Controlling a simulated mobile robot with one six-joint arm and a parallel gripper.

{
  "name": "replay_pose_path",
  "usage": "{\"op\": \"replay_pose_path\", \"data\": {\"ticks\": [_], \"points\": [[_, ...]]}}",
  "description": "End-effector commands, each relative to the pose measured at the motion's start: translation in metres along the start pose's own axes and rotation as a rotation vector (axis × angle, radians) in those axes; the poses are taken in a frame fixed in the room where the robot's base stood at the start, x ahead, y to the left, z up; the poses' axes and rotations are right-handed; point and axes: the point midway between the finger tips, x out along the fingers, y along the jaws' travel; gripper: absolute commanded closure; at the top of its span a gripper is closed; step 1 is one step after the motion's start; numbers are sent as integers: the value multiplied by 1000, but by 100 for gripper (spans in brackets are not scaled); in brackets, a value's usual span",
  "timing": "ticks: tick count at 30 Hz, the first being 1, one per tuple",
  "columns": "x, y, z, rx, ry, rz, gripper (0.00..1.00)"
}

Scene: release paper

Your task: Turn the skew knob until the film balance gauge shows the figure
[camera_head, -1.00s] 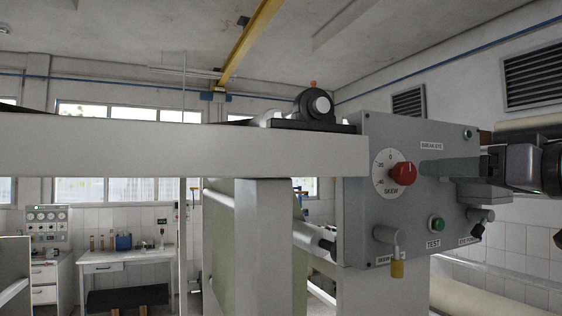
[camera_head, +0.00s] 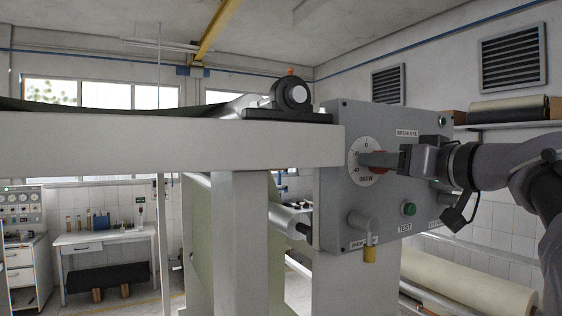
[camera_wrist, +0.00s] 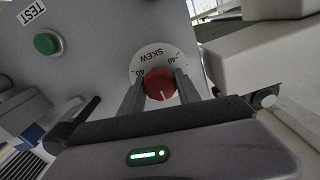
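The red skew knob (camera_head: 379,170) sits on a white dial (camera_head: 366,146) marked SKEW, on the grey control panel (camera_head: 340,205). My gripper (camera_head: 380,159) is at the knob and partly hides it in the head view. In the wrist view, the knob (camera_wrist: 160,83) with its white pointer line lies between the two fingers of my gripper (camera_wrist: 160,84). The fingers are close to both sides of it; whether they touch it cannot be told. No gauge labelled film balance is legible.
A bench unit with several dials (camera_head: 20,205) stands far left.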

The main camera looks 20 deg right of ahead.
Motion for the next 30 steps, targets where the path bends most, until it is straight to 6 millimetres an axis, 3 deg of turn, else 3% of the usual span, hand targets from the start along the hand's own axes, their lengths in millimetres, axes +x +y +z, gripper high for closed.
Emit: {"op": "replay_pose_path", "data": {"ticks": [14, 30], "points": [[0, 0, 1, 103, 1, -1, 100], [0, 1, 0, 589, 1, -2, 100]]}}
